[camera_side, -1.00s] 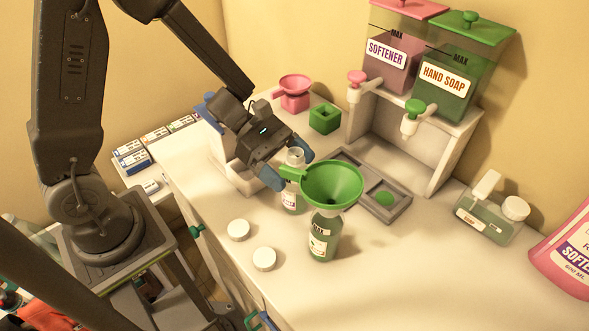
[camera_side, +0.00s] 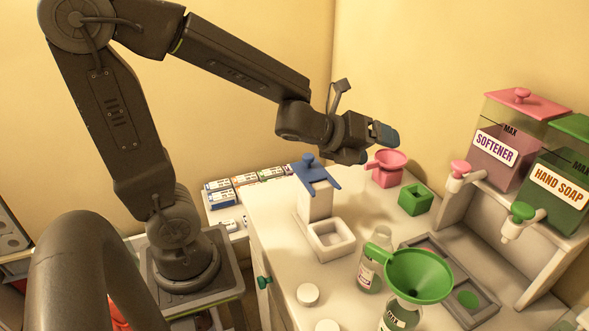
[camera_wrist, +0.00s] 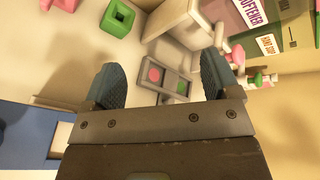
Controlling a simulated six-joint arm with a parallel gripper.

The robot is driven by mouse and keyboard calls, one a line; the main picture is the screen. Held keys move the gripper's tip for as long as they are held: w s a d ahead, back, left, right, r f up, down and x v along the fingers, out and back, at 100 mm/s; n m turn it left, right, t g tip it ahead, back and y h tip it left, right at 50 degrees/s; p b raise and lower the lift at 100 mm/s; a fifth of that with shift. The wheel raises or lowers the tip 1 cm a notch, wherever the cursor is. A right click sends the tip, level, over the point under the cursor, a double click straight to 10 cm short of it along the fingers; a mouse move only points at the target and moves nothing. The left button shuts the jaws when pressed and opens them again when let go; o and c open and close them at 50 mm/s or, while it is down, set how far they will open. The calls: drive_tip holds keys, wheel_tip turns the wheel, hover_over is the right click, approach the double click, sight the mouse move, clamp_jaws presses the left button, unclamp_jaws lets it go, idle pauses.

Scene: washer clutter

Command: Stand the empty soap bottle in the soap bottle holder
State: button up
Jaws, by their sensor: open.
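A small labelled bottle (camera_side: 369,272) stands upright on the counter, partly hidden by the green funnel (camera_side: 418,276); I cannot tell whether it is empty. The funnel sits on a second bottle (camera_side: 398,317) with green contents, cut by the lower edge. A grey tray with two recesses (camera_side: 489,317), one with a green disc, lies in front of the dispensers and looks like the bottle holder. The wrist view shows its pink and green discs, both uncovered (camera_wrist: 169,93). My gripper (camera_side: 369,144) is open and empty, high above the counter's back, away from the bottles.
A pink funnel (camera_side: 389,160) and a green block with a square hole (camera_side: 415,199) stand at the back. A blue-lidded white container (camera_side: 316,200) is left of them. Softener (camera_side: 498,147) and hand soap (camera_side: 562,186) dispensers rise at right. White caps (camera_side: 307,294) lie in front.

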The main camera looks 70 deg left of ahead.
drive_tip(key=s+d+r+n+g+y, duration=0.1)
drive_tip(key=s+n+g, duration=0.6)
drive_tip(key=s+n, duration=1)
drive_tip(key=d+n, duration=0.1)
drive_tip(key=n, duration=0.8)
drive_tip(key=shift+s+d+r+n+y, duration=0.15)
drive_tip(key=shift+s+d+n+y, duration=0.15)
drive_tip(key=shift+s+n, duration=0.1)
idle(0.9)
drive_tip(key=shift+o, duration=0.6)
drive_tip(key=shift+w, duration=0.1)
